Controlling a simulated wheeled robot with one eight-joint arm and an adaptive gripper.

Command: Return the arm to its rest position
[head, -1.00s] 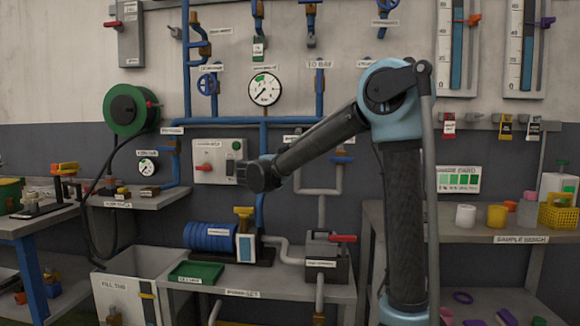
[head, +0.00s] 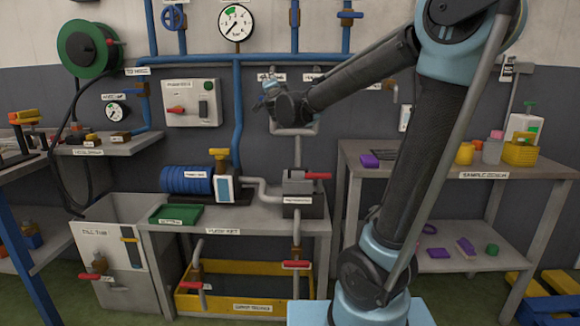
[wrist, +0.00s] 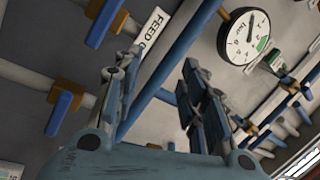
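My arm reaches up from its light-blue base on the right of the head view, bends at a raised elbow and extends left toward the pipe wall. My gripper (head: 268,88) is at its end, small, in front of the wall pipes to the right of the switch panel (head: 192,102). In the wrist view my gripper (wrist: 160,75) shows two dark fingers standing apart with nothing between them. It is open and empty. Blue pipes and a label lie beyond the fingers; whether a finger touches any pipe cannot be told.
A round gauge (head: 236,23) hangs on the wall; it also shows in the wrist view (wrist: 244,36). Below my forearm is a bench (head: 265,226) with a blue pump (head: 187,180) and a red-handled valve box (head: 304,193). A shelf bench (head: 440,167) stands behind my arm.

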